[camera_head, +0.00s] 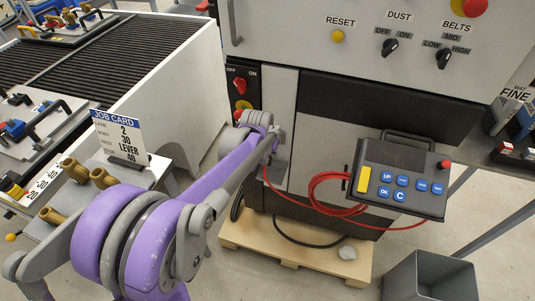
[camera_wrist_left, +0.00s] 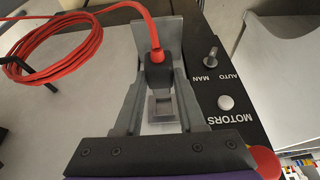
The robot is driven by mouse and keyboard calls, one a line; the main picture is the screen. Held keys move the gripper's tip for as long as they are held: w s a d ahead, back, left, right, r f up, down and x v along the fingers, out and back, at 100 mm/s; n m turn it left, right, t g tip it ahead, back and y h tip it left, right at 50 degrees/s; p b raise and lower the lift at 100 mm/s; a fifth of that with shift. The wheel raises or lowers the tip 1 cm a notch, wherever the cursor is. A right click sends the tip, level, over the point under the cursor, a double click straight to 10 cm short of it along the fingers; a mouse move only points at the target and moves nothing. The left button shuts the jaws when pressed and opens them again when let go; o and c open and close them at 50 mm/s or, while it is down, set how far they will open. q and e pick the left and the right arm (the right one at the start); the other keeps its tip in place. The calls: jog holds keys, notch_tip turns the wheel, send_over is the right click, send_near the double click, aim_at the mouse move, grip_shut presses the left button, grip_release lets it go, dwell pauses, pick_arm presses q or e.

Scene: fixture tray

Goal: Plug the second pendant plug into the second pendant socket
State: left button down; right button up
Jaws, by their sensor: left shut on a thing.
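The pendant plug is a black body with a red cable, seen in the left wrist view (camera_wrist_left: 157,74). My left gripper (camera_wrist_left: 159,80) is shut on it, one grey finger on each side. A pale metal rectangular piece (camera_wrist_left: 160,105) shows between the fingers below the plug; I cannot tell whether it is plug or socket. In the head view my left gripper (camera_head: 272,150) is at the grey cabinet front, mostly hidden by its arm. The red cable (camera_head: 330,189) runs from there to the pendant (camera_head: 402,180). I cannot make out a socket clearly. My right gripper is not in view.
A grey bracket (camera_wrist_left: 150,30) is behind the plug. A black panel (camera_wrist_left: 222,80) with a switch and button is beside my right finger. The cable coil (camera_wrist_left: 52,50) hangs on a hook. A wooden pallet (camera_head: 300,262) and grey bin (camera_head: 432,278) are below.

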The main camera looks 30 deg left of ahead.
pick_arm(q)
jog(key=shift+w+a, duration=0.2)
jog(key=shift+w, duration=0.7)
jog(key=shift+w+a, duration=0.25)
jog(key=shift+w, duration=0.6)
jog(key=shift+w+a, duration=0.2)
jog(key=shift+w, duration=0.7)
jog(key=shift+w+a, duration=0.1)
jog(key=shift+w, duration=0.3)
jog(key=shift+c, duration=2.1)
grip_release()
jog(key=p+v, duration=0.1)
jog(key=v, duration=1)
jog(key=s+d+f+m+p, duration=0.1)
jog(key=s+d, duration=0.3)
jog(key=s, duration=0.4)
jog(key=s+d+f+m+p, duration=0.1)
jog(key=s+d+p, duration=0.1)
jog(key=s+d, duration=0.3)
jog(key=s+d+f+t+h+p, duration=0.1)
jog(key=s+d, duration=0.4)
jog(key=s, duration=0.7)
jog(key=shift+s+f+m+p, duration=0.35)
jog(key=shift+m+p, duration=0.05)
jog(key=shift+p, duration=0.05)
